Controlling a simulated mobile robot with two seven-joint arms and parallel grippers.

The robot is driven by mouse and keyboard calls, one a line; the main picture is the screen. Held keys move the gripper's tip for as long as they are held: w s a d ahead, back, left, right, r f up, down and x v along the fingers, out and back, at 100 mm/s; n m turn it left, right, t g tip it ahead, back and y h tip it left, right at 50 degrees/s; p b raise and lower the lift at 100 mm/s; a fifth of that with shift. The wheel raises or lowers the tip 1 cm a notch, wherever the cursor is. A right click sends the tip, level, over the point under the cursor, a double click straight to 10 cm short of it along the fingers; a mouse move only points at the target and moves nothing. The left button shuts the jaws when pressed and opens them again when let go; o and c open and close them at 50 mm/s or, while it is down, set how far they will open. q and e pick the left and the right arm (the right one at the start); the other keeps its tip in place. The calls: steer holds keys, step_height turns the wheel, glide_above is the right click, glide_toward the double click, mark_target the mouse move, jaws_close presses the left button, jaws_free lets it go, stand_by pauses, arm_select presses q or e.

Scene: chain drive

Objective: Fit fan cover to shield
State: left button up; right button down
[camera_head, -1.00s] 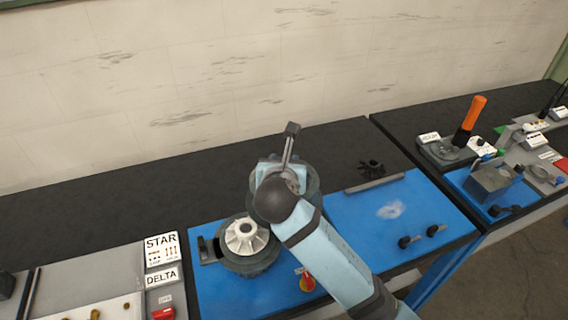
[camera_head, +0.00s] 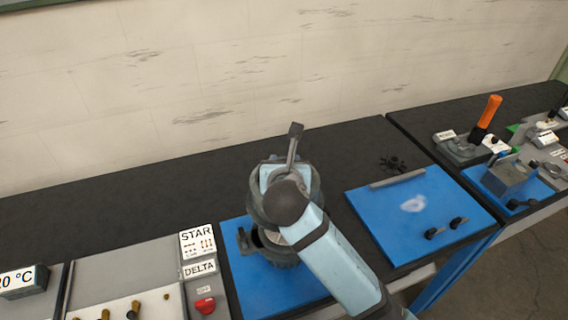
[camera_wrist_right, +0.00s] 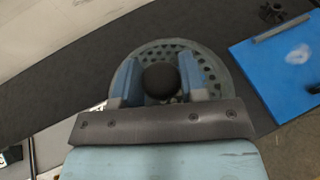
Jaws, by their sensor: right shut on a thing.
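The fan cover is a grey round shell with a perforated face; it shows in the wrist view (camera_wrist_right: 215,68) and its rim shows in the head view (camera_head: 256,208). My right gripper (camera_wrist_right: 160,82) is shut on it, one blue finger on each side of a black knob at its middle. In the head view my right gripper (camera_head: 285,180) is over the motor's dark shield (camera_head: 262,245), which is mostly hidden under the cover and arm. I cannot tell whether the cover touches the shield. The white fan is almost fully hidden. My left gripper is not in view.
The shield stands on a blue plate (camera_head: 240,285). A second blue plate (camera_head: 400,220) lies to the right, with a grey bar and small black knobs. A black spider-like part (camera_head: 392,164) lies behind it. The STAR/DELTA panel (camera_head: 197,240) is at the left.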

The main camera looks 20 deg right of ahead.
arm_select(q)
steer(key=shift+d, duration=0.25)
arm_select(e)
steer(key=shift+d, duration=0.15)
steer(key=shift+f+b, duration=0.35)
steer(key=shift+f, duration=1.7)
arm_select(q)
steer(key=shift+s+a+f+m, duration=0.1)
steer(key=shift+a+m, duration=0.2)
arm_select(e)
steer(key=shift+f, duration=0.8)
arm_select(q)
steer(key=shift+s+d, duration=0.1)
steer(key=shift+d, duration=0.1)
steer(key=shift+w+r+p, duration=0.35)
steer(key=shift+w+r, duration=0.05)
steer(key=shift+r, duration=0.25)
